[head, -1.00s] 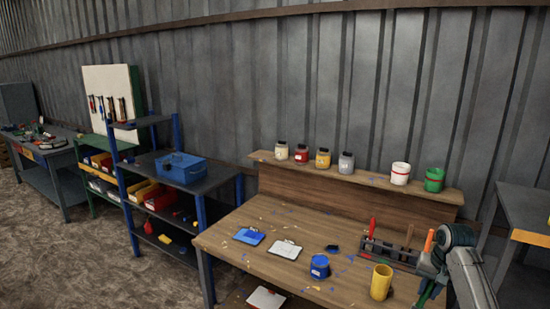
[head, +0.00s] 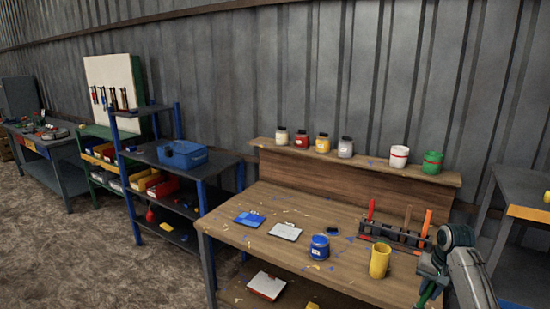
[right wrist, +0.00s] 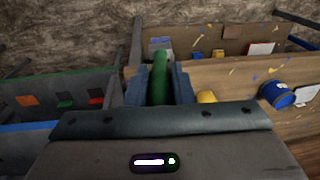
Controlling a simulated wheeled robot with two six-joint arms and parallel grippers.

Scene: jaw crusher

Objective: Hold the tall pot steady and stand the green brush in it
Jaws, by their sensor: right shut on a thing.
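The tall pot is most likely the yellow cylinder (head: 380,262) standing upright near the bench's front right; a bit of it shows in the right wrist view (right wrist: 207,97). My right gripper (head: 429,286) is at the bench's right end, to the right of the yellow pot and apart from it. It is shut on the green brush (right wrist: 160,75), whose green part shows between the two fingers in the right wrist view. In the head view only a small green piece of the brush shows below the gripper. My left gripper is in neither view.
A rack (head: 395,235) with a red, a brown and an orange handle stands behind the pot. A blue pot (head: 319,247) stands to its left. Clipboards (head: 285,231) lie farther left. Jars and cans line the back shelf (head: 350,162). A grey table (head: 525,190) stands at the right.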

